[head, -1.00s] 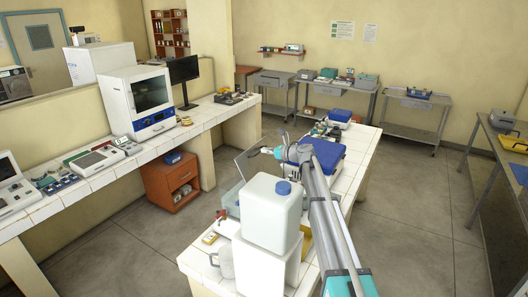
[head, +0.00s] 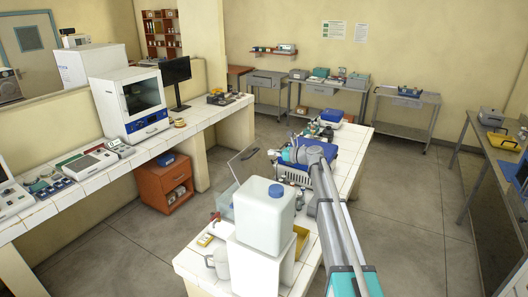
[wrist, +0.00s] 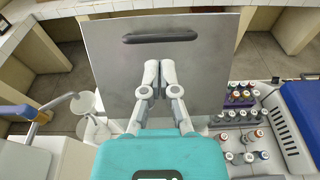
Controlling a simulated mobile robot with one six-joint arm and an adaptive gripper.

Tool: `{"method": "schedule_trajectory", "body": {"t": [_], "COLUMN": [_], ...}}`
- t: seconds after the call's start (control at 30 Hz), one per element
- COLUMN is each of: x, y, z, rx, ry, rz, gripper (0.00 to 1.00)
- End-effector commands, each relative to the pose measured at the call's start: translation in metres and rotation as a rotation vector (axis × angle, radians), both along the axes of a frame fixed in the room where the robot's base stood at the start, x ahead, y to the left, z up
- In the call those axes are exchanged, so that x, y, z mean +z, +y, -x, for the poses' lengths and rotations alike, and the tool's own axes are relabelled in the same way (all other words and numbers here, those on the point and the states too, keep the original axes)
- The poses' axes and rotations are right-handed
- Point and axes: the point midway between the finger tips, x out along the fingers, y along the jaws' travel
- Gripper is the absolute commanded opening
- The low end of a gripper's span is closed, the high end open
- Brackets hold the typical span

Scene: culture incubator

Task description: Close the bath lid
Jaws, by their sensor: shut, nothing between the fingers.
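The bath lid (head: 243,166) is a grey flat panel standing raised and tilted above the clear-sided bath (head: 226,203) on the white tiled bench. In the wrist view the lid (wrist: 150,70) fills the upper middle, with a dark bar handle (wrist: 160,37) along its upper edge. My gripper (head: 272,153) is just to the right of the lid in the head view. In the wrist view my gripper (wrist: 154,80) has its fingertips together, in front of the lid's face and below the handle. Whether it touches the lid I cannot tell. The gripper hides the lid's lower edge.
A large white container with a blue cap (head: 266,213) stands in front of the bath. A blue box (wrist: 302,112) and racked vials (wrist: 242,93) lie right of the lid in the wrist view. Open floor (head: 400,225) lies right of the bench.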

Motion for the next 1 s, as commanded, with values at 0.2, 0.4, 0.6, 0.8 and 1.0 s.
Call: {"method": "schedule_trajectory", "body": {"t": [0.2,0.4,0.6,0.8,1.0], "x": [0.014,0.019,0.021,0.02,0.019], "y": [-0.032,-0.05,-0.056,-0.056,-0.055], "z": [0.018,0.027,0.03,0.03,0.031], "rx": [-0.001,0.0,0.001,0.002,0.003], "ry": [0.0,0.0,0.0,0.0,-0.001], "rz": [0.0,0.0,0.0,0.0,0.002], "gripper": [0.0,0.0,0.0,0.0,0.0]}}
